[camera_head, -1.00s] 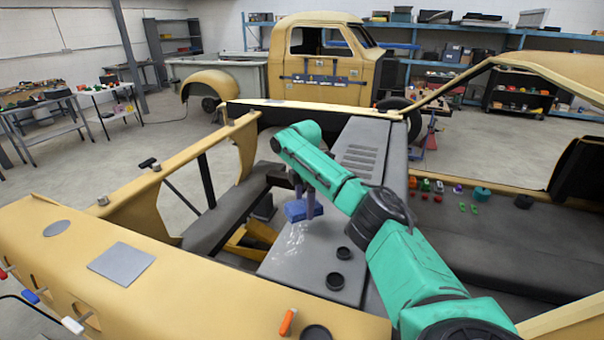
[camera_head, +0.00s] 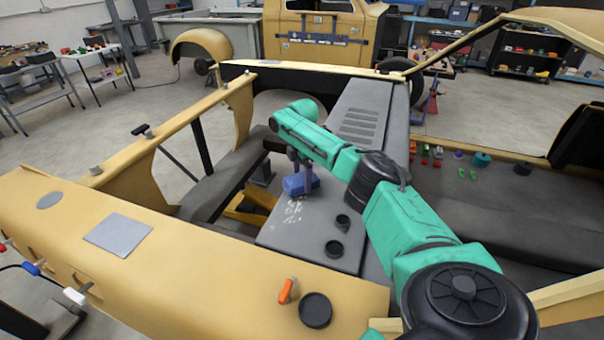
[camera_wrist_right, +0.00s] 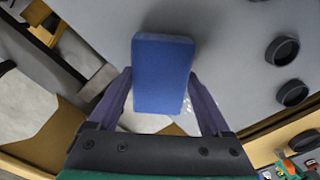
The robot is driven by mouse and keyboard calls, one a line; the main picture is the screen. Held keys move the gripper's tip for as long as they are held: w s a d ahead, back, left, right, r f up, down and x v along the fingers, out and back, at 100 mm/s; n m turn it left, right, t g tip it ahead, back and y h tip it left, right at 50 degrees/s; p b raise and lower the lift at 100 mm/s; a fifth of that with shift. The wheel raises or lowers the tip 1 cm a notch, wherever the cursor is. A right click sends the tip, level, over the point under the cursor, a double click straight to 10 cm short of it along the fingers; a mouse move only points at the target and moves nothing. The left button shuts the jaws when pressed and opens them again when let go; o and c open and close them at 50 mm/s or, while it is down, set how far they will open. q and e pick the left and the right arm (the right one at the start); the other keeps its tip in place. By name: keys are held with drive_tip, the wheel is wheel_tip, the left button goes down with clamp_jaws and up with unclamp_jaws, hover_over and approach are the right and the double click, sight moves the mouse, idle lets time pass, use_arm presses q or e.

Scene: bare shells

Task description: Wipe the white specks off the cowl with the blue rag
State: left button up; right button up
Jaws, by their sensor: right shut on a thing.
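The cowl (camera_head: 330,195) is the long dark grey panel with slotted vents in the middle of the head view. White specks (camera_head: 293,214) show as a streaky patch on its near left part. My right gripper (camera_head: 302,172) is shut on the blue rag (camera_head: 300,185), a thick block-like pad, just beyond the specks. The right wrist view shows the rag (camera_wrist_right: 162,75) between both fingers, with a few specks (camera_wrist_right: 188,104) beside the right finger. I cannot tell whether the rag touches the cowl. My left gripper is not in view.
Two dark round cups (camera_head: 334,248) stand on the cowl right of the specks. An orange-handled piece (camera_head: 287,291) and a black disc (camera_head: 315,310) lie on the near yellow panel. Small coloured parts (camera_head: 437,152) lie to the right. An open engine bay lies left of the cowl.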

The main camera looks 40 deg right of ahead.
drive_tip(key=shift+s+a+r, duration=0.15)
drive_tip(key=shift+f, duration=0.25)
drive_tip(key=shift+f+b, duration=0.5)
drive_tip(key=shift+f, duration=0.2)
idle(0.3)
